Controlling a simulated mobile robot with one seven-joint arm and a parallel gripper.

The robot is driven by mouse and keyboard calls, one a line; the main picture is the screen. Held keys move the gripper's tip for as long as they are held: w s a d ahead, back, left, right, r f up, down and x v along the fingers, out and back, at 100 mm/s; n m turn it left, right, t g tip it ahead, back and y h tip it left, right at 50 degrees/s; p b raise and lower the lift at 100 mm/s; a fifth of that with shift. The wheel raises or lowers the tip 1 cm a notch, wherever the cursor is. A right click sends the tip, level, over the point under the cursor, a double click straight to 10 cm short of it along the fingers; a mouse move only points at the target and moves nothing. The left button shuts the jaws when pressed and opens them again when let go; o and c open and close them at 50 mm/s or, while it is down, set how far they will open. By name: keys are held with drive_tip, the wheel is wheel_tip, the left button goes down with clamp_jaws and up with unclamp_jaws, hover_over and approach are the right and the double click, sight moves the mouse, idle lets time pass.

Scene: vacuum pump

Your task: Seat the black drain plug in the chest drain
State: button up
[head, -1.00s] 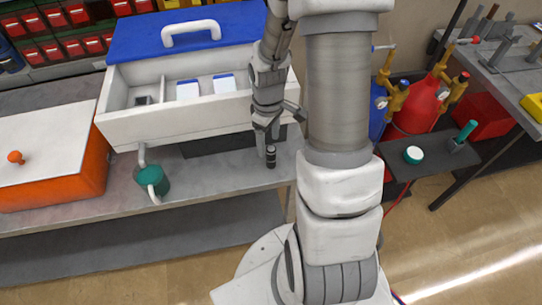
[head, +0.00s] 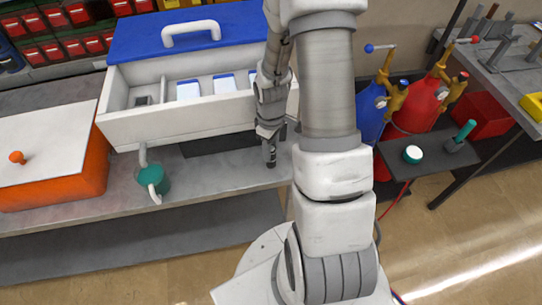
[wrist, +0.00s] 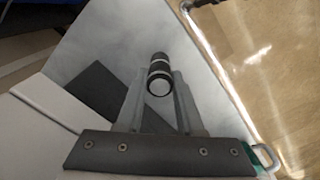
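The black drain plug (head: 271,156) stands upright on the grey bench, right of the chest's front. In the wrist view the plug (wrist: 159,75) is a dark cylinder with pale rings, between the two fingertips. My gripper (head: 268,143) points down around it; it also shows in the wrist view (wrist: 160,84). The fingers lie close along the plug's sides; I cannot tell whether they press on it. The white chest (head: 205,115) has its blue lid pushed back. Its drain (head: 143,154) is a grey spout low on the front left.
A green mug (head: 150,180) stands below the spout. An orange box (head: 80,183) with a pale lid sits left on the bench (head: 210,185). Red and blue cylinders (head: 420,103) and a small dark shelf (head: 425,180) are at the right. The bench front between mug and plug is clear.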

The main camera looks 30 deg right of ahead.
clamp_jaws()
drive_tip(key=shift+r, duration=0.4)
wheel_tip(320, 180, up, 3)
drive_tip(key=shift+w+r, duration=0.1)
drive_tip(key=shift+r, duration=0.1)
drive_tip(key=s+a+r+b, duration=0.2)
drive_tip(key=s+r, duration=0.4)
drive_tip(key=s, duration=0.5)
drive_tip(key=shift+s+r, duration=0.3)
drive_tip(key=shift+r, duration=0.1)
